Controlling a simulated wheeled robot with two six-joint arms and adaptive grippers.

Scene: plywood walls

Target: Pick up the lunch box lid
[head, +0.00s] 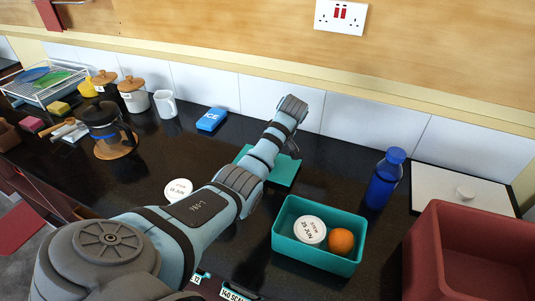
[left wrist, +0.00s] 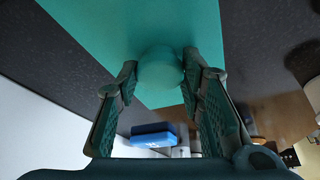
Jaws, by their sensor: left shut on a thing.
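The teal lunch box lid (head: 284,173) lies on or just above the dark worktop, behind the open lunch box; I cannot tell if it touches the worktop. It also fills the top of the left wrist view (left wrist: 195,25). My left gripper (left wrist: 160,75) is shut on the lid's round teal knob (left wrist: 160,68), one finger on each side. In the head view my left arm hides most of the gripper and part of the lid. The teal lunch box (head: 317,259) stands open with a white round tub (head: 310,231) and an orange (head: 340,241) inside. My right gripper is not in view.
A blue bottle (head: 385,180) stands right of the lid. A blue ice pack (head: 211,119) lies by the tiled wall. A white round tub (head: 178,190) is left of my arm. A red crate (head: 450,235) and a white board (head: 440,182) are at the right.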

